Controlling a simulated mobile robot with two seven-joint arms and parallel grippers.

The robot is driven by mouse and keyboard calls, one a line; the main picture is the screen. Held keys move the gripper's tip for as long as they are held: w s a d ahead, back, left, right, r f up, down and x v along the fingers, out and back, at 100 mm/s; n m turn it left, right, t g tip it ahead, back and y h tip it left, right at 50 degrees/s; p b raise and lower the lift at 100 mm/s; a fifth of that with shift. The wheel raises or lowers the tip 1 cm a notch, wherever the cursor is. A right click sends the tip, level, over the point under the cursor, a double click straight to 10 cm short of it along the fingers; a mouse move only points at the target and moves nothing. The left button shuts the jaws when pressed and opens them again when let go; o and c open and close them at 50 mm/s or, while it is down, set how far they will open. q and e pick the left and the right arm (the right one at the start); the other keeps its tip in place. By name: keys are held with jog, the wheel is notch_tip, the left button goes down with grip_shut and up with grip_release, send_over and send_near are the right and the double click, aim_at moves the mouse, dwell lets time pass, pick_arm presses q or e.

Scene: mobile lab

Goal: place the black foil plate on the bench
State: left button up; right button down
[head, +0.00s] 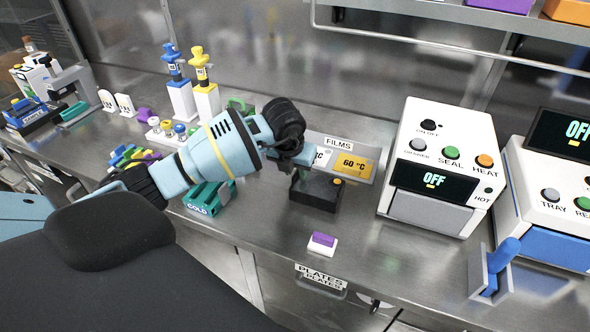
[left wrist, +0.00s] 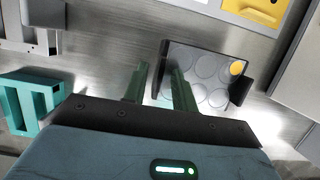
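A low black tray-like piece (head: 318,192) with a yellow dot stands on the steel bench (head: 270,235), in front of the FILMS stand. In the left wrist view it (left wrist: 205,75) shows round wells under a greyish clear surface, between black raised ends. I take it for the black foil plate or its holder; I cannot tell which. My left gripper (left wrist: 160,85) is open, its two dark green fingers apart, at the left end of this piece. In the head view the left gripper (head: 300,185) points down at it; contact cannot be told. My right gripper is not in view.
The FILMS stand (head: 338,143) is just behind. The heat sealer (head: 440,165) reading OFF stands to the right. A teal COLD rack (head: 207,195) is on the left. A small white block with a purple top (head: 322,243) lies near the front edge. Bare steel surrounds it.

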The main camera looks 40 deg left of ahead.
pick_arm(q)
jog(key=v, duration=1.2)
jog(key=shift+p, duration=0.4)
